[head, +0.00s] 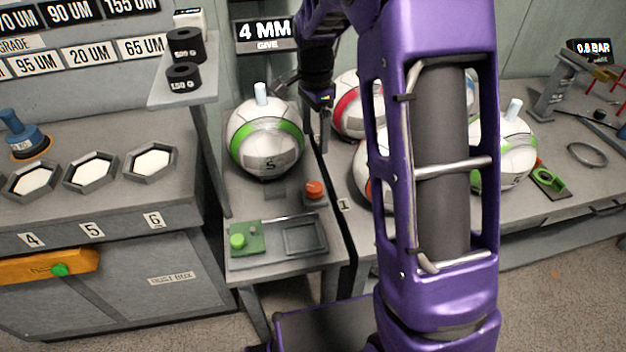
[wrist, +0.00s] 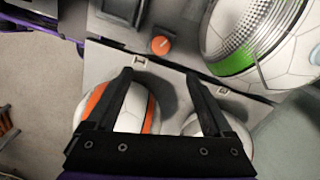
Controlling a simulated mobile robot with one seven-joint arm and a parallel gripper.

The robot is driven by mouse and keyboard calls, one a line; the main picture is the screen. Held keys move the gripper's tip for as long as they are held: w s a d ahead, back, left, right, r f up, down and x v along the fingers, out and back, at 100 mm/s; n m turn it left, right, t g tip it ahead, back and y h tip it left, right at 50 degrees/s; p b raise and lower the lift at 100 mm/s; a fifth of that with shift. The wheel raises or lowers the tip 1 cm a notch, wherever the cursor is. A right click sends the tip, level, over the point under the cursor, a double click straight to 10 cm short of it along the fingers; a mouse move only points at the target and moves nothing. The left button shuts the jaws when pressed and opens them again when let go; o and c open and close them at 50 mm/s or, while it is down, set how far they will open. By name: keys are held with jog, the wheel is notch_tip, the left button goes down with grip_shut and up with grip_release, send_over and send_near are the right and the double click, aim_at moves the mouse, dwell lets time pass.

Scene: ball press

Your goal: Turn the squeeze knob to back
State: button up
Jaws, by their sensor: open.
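A round orange-red knob (head: 314,189) sits on a small base at the right side of the grey press stand (head: 290,262). In the wrist view the orange knob (wrist: 160,45) lies beyond my fingertips, between their lines. I see no label naming it the squeeze knob, and its turn position is too small to read. My gripper (wrist: 160,76) is open and empty, apart from the knob. In the head view my purple arm covers much of the scene and my gripper (head: 318,97) shows only as a dark shape right of the green-banded ball (head: 265,145).
A green button (head: 237,241) and a shallow tray (head: 304,236) are on the stand's front. A "4 MM GIVE" sign (head: 266,36) is behind the ball. Several other balls lie right, including a red-banded one (head: 346,108). Numbered hexagonal wells (head: 90,172) are at left.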

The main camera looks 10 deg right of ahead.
aim_at(314, 186)
notch_tip(314, 186, down, 17)
jog(key=shift+r+b, duration=0.2)
jog(key=shift+b, duration=1.05)
grip_shut()
